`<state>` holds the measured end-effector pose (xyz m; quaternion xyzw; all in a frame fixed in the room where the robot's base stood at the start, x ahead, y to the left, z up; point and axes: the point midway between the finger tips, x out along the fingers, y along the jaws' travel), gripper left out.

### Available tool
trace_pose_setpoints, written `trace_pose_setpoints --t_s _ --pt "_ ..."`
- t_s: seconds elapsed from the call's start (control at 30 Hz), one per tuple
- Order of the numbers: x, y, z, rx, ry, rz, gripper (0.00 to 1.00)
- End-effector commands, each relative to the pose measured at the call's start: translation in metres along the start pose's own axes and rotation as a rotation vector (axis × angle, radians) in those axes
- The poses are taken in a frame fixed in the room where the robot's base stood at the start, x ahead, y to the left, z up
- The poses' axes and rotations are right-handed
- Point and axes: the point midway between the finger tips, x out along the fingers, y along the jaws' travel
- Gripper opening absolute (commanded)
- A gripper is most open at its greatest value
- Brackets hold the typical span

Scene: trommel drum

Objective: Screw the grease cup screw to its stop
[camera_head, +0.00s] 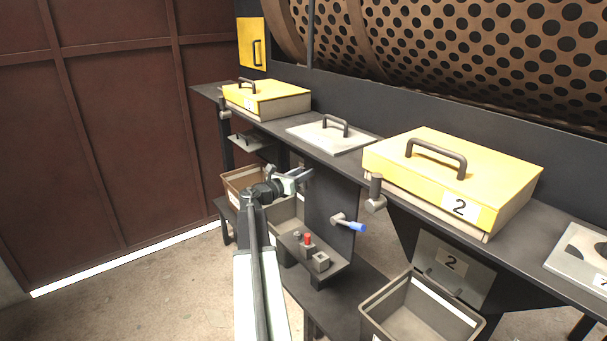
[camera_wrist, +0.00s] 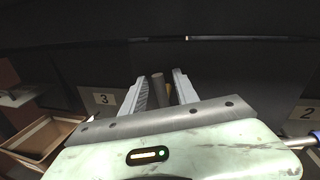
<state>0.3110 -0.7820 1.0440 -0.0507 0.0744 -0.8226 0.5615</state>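My gripper (camera_head: 300,180) is held out in front of the dark panel below the bench, pointing at it. In the wrist view its two fingers (camera_wrist: 160,95) stand apart. In the head view my gripper hides that spot. I cannot tell how deep the cylinder is between the fingers.
A small shelf below holds a red-topped part (camera_head: 308,238) and a grey block (camera_head: 320,261). A blue-handled lever (camera_head: 351,224) sticks out right of my gripper. Open bins stand at left (camera_head: 232,180) and right (camera_head: 375,312). The bench edge with yellow box 2 (camera_head: 440,153) overhangs.

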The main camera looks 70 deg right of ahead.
Motion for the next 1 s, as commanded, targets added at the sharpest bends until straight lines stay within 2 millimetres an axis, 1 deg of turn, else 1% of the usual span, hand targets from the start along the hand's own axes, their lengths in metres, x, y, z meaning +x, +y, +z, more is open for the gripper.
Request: trace_pose_setpoints --t_s 0.23,0.27,0.3,0.37,0.77,1.0 --pt "0.0010 0.0000 0.0000 0.000 0.000 0.000 0.36" --pt "0.0010 0.0000 0.0000 0.000 0.000 0.000 0.28" --pt "0.0009 0.0001 0.0000 0.000 0.000 0.000 0.17" --pt "0.0009 0.0000 0.0000 0.000 0.000 0.000 0.00" --pt "0.0004 -0.0008 -0.0011 0.036 -0.007 -0.001 0.00" --pt "-0.0005 -0.0038 -0.0029 0.172 -0.034 -0.006 0.00"
